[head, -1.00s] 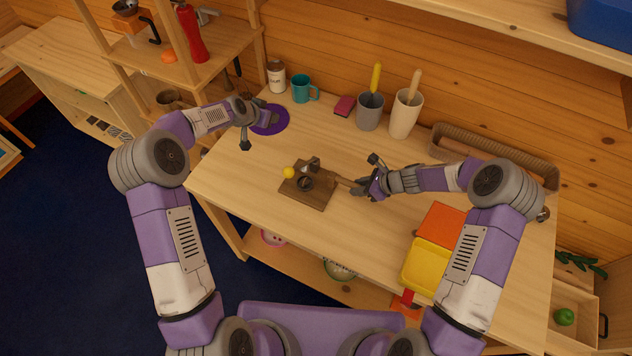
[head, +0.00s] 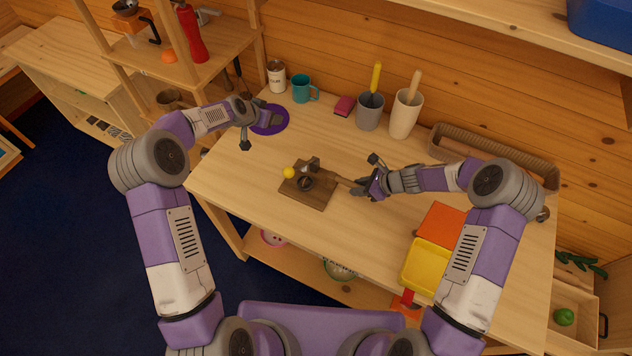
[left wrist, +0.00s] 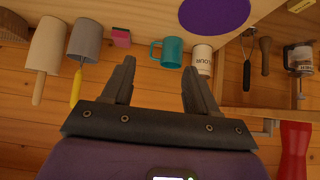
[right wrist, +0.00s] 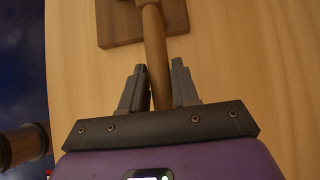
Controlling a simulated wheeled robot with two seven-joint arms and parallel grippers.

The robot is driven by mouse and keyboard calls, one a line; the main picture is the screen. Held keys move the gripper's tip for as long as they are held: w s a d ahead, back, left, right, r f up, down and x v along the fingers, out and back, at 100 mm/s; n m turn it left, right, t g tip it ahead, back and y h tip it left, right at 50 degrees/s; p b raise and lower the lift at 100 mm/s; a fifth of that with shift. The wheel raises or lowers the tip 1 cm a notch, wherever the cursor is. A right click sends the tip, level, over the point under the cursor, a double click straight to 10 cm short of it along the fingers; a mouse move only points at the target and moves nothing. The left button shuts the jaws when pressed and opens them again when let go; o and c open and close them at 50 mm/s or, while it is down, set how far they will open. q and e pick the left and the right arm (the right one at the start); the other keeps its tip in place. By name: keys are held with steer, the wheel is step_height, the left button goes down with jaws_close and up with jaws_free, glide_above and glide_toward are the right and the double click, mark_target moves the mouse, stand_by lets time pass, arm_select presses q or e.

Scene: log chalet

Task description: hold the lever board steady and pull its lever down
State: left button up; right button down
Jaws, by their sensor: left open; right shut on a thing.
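The lever board (head: 312,193) is a dark brown wooden plate lying on the table, with a dark round fitting and bracket on top. Its lever ends in a yellow ball knob (head: 289,173) at the board's left. A wooden handle (head: 340,179) runs from the board's right side to my right gripper (head: 359,189). That gripper is shut on the handle; in the right wrist view the handle (right wrist: 153,45) passes between the fingers, with part of the board (right wrist: 121,30) beyond. My left gripper (head: 257,131) is open and empty, above the table's left back, apart from the board.
A purple disc (head: 270,119) lies near my left gripper. A teal mug (head: 301,88), a can (head: 276,76), a pink sponge (head: 344,106) and two utensil holders (head: 369,113) stand along the back. A yellow tray (head: 427,266) is at front right. The table around the board is clear.

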arm_select(q)
steer(key=shift+o, duration=0.2)
steer(key=v, duration=0.7)
stand_by(0.4)
stand_by(0.5)
steer(key=shift+c, duration=0.6)
steer(key=a+f+t+y, duration=0.1)
steer(key=a+f+t, duration=0.15)
steer(key=a, duration=0.25)
steer(key=shift+s+d+t+h, duration=1.35)
steer(key=shift+s+d+h, duration=0.35)
steer(key=shift+s+d, duration=0.15)
steer(key=x, duration=0.9)
steer(key=shift+a+f, duration=0.15)
steer(key=shift+f, duration=0.1)
